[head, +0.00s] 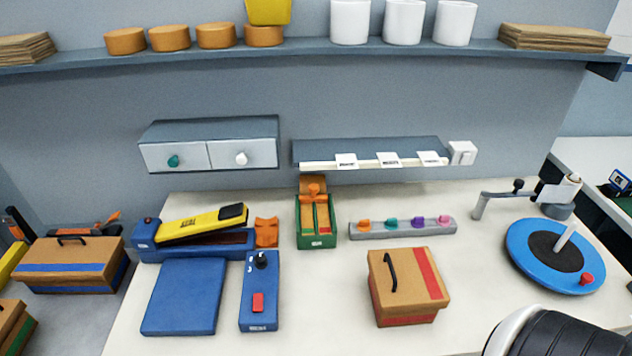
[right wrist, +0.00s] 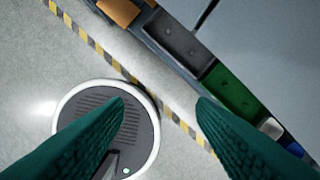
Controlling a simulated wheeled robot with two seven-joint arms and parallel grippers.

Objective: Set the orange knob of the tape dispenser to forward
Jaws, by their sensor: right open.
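A grey bar (head: 402,229) lies on the worktable and carries a row of small coloured knobs. Its leftmost knob is an orange knob (head: 364,225), with teal, purple and pink ones to its right. Left of it stands a green box (head: 316,228) with orange parts, including a small orange piece (head: 314,190) at its back. I cannot tell which of these is the tape dispenser, nor how the orange knob is set. My right gripper (right wrist: 160,102) is open and empty, its two green fingers apart above the floor, away from these things. My left gripper is out of view.
A lidded cardboard box (head: 404,285) stands in front of the grey bar. A blue control box (head: 260,292) and yellow-armed blue device (head: 196,232) are left. A blue turntable (head: 525,263) is right. A drawer unit (head: 210,144) and labelled shelf (head: 375,152) hang above.

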